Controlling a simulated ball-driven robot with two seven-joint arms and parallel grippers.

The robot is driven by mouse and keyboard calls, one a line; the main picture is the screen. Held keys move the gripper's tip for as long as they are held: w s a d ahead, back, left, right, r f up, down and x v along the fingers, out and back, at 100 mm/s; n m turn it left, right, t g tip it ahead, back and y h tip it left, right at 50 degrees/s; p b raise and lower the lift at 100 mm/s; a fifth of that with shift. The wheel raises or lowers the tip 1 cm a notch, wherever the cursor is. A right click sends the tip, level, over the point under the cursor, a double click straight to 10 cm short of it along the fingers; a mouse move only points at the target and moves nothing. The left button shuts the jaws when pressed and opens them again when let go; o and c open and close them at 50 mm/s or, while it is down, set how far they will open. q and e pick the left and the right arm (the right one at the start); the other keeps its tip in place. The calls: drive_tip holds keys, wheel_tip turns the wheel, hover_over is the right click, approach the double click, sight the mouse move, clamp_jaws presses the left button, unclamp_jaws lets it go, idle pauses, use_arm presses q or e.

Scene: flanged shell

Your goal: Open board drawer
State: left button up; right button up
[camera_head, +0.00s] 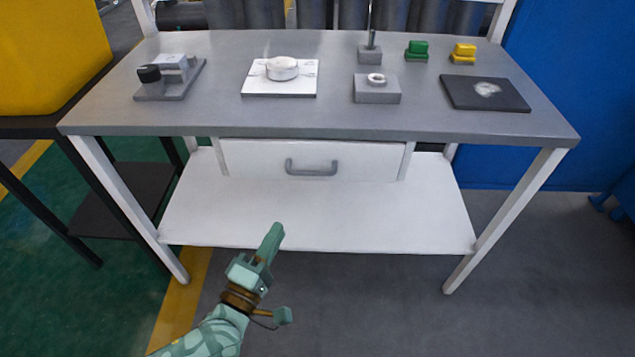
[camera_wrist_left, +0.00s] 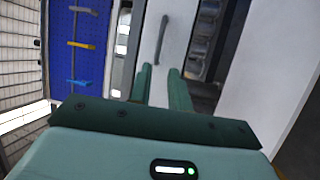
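The board drawer (camera_head: 250,160) is a white drawer under the grey tabletop. It looks shut, its front set back beneath the table edge. Its grey bar handle (camera_head: 311,168) is at the middle of the front. My left gripper (camera_head: 274,232) is in front of the table, below and left of the handle in the head view, and apart from it. In the left wrist view the gripper (camera_wrist_left: 161,72) is open, with an empty gap between its green fingers. The handle (camera_wrist_left: 162,38) shows beyond the fingertips, roughly in line with the gap. My right gripper is not in view.
The workbench (camera_head: 225,50) carries a grey clamp-like fixture (camera_head: 170,78), a white plate with a round part (camera_head: 250,88), a grey block with a ring (camera_head: 377,93) and a dark plate (camera_head: 500,100). A white lower shelf (camera_head: 400,220) lies under the drawer. Table legs stand either side.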

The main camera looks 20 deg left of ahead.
sight(310, 172)
use_arm(q)
drive_tip(key=b+x, duration=0.2)
drive_tip(key=x, duration=1.4)
drive_tip(key=shift+w+r, duration=0.1)
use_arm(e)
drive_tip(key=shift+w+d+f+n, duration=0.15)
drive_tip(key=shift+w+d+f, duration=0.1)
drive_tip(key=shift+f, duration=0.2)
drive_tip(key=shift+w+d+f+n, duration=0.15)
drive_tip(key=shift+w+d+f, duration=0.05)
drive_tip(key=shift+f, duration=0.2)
use_arm(q)
clamp_jaws()
